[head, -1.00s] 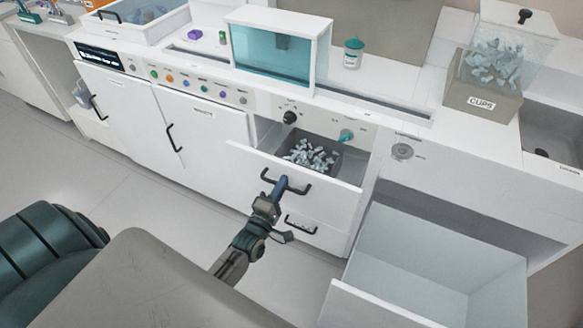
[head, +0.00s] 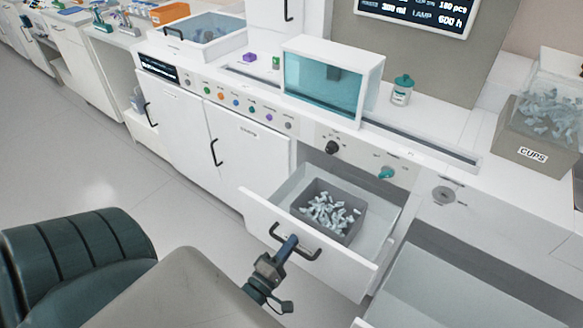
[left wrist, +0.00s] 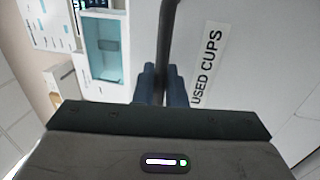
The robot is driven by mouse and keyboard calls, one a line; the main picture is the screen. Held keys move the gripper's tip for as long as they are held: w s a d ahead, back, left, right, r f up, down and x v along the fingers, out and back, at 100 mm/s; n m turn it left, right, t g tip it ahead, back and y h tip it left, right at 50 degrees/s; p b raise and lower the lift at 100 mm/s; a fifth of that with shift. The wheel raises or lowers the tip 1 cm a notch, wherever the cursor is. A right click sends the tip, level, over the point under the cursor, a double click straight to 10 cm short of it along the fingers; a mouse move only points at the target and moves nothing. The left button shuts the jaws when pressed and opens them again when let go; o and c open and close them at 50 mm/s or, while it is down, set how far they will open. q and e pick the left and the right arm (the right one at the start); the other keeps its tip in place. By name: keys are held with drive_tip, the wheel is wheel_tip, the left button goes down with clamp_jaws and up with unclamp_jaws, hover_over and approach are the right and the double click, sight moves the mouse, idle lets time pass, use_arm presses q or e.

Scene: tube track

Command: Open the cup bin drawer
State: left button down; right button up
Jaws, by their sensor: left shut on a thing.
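The drawer (head: 330,262) under the counter stands open, with a grey bin (head: 350,236) of small pale pieces inside it. My left gripper (head: 288,245) is shut on the black drawer handle (head: 314,257) at its front. In the left wrist view, the dark blue fingers (left wrist: 161,86) close around the handle bar (left wrist: 167,35), beside a label (left wrist: 209,62) reading "USED CUPS". My right gripper is not in view.
Another open bin or drawer (head: 450,285) stands at the lower right. A box marked "CUPS" (head: 515,150), a teal-lidded jar (head: 401,92) and a glass-fronted case (head: 322,85) are on the counter. A dark green chair (head: 70,255) is at the left.

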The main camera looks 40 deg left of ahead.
use_arm(q)
drive_tip(key=c, duration=1.6)
unclamp_jaws()
